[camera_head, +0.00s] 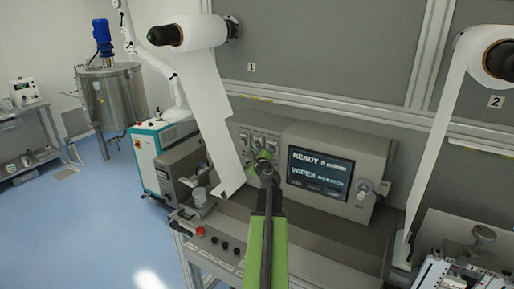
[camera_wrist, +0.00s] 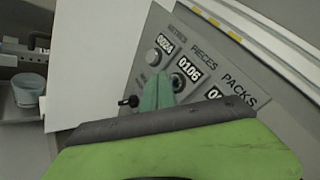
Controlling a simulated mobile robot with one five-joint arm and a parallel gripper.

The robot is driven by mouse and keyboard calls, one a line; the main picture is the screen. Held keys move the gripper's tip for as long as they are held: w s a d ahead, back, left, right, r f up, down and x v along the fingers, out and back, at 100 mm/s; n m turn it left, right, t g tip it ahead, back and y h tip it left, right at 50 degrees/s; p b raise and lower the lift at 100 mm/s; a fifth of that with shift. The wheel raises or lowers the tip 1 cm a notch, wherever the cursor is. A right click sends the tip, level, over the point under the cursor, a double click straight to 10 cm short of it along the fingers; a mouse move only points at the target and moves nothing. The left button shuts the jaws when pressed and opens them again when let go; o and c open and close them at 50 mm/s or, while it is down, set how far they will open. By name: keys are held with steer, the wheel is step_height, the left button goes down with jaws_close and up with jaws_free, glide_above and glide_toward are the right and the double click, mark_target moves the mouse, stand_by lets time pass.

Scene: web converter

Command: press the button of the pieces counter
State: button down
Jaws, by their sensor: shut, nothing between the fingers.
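The pieces counter (camera_wrist: 188,68) reads 0106 under the label PIECES in the wrist view, on a grey sloped panel. Its round dark button (camera_wrist: 178,83) sits just below the digits. My gripper (camera_wrist: 157,92) is shut and empty. Its green fingertips are just left of and below this button in the picture, partly over its edge. I cannot tell whether they touch it. In the head view my gripper (camera_head: 264,158) is in front of the counter panel (camera_head: 245,136), hiding its lower part.
The metres counter (camera_wrist: 164,44), reading 0024, is to the left with its own button (camera_wrist: 153,57). The packs counter (camera_wrist: 215,93) is to the right, partly hidden by my arm. A display (camera_head: 319,174) reading READY is right of the panel. A white web (camera_head: 215,120) hangs at the left.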

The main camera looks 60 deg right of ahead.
steer(key=shift+d, duration=0.45)
steer(key=shift+d, duration=0.55)
stand_by(0.8)
steer(key=shift+a, duration=1)
steer(key=a, duration=0.5)
stand_by(0.8)
